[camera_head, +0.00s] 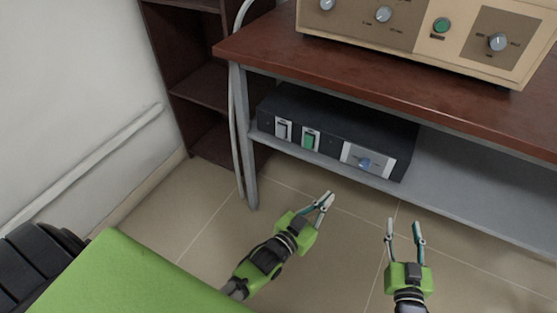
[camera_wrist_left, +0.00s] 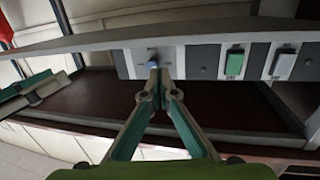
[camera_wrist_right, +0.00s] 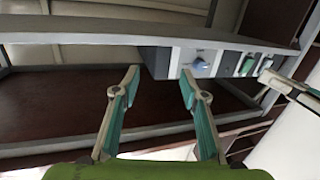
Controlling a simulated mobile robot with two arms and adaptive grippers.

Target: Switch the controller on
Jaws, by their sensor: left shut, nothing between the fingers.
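The controller (camera_head: 335,130) is a dark box on the lower grey shelf. Its front has a white switch (camera_head: 283,130), a green switch (camera_head: 310,140) and a blue knob (camera_head: 364,163) on a pale plate. My left gripper (camera_head: 328,197) is shut and empty, in front of and below the box, apart from it in the head view. In the left wrist view its tips (camera_wrist_left: 153,72) line up with the blue knob (camera_wrist_left: 153,62); the green switch (camera_wrist_left: 234,62) and white switch (camera_wrist_left: 283,63) are to the right. My right gripper (camera_head: 403,224) is open and empty, farther right.
A beige instrument panel (camera_head: 440,35) with knobs and a green button stands on the brown tabletop (camera_head: 300,50) above. A grey table leg (camera_head: 243,140) with a pale cable is left of the controller. The lower shelf (camera_head: 460,195) is clear to the right.

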